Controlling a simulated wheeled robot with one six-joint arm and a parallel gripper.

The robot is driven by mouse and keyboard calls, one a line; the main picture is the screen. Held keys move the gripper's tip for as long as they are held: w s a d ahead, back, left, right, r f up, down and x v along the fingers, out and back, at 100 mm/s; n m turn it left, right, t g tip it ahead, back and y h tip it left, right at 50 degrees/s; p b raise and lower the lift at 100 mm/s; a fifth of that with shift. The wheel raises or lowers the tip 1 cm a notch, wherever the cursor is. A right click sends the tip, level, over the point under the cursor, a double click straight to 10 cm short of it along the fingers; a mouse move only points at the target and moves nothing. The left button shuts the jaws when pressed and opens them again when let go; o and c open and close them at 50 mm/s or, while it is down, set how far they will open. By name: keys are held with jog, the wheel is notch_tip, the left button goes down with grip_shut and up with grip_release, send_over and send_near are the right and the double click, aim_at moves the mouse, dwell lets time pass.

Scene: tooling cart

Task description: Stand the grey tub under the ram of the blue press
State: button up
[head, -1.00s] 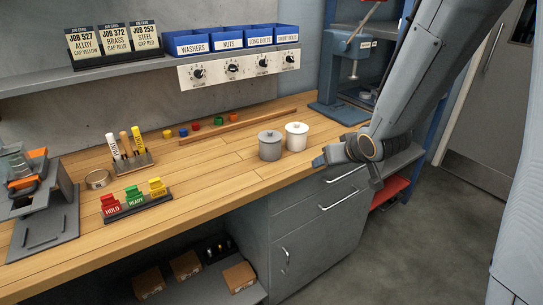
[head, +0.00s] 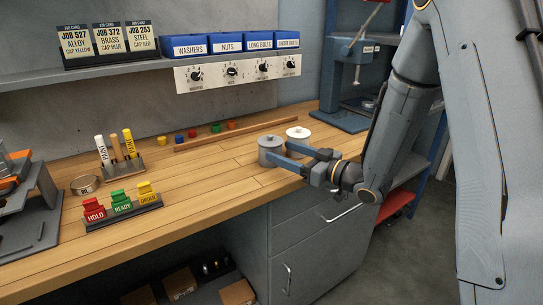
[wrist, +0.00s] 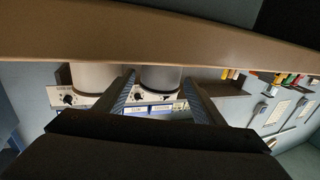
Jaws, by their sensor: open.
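The grey tub (head: 266,147) stands upright on the wooden bench, lid on. My gripper (head: 282,151) is open and level, its fingertips at the grey tub's right side. In the wrist view, which looks upside down, the grey tub (wrist: 160,78) shows between the two spread fingers. I cannot tell whether either finger touches it. The white tub (head: 299,133) stands just behind and right of the grey one, close to the far finger; it also shows in the wrist view (wrist: 92,76). The blue press (head: 332,78) stands at the bench's far right end, its ram (head: 357,73) raised above its base.
A wooden strip (head: 222,136) lies behind the tubs, with several coloured caps beyond it. A sign rack (head: 122,214) and a pen holder (head: 123,167) stand left. A shelf with blue bins (head: 185,47) overhangs the back. Bench between white tub and press looks clear.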

jog(key=p+x, duration=0.1)
jog(key=x, duration=0.4)
jog(key=shift+a, duration=0.2)
jog(key=c, duration=0.9)
jog(key=shift+r, duration=0.1)
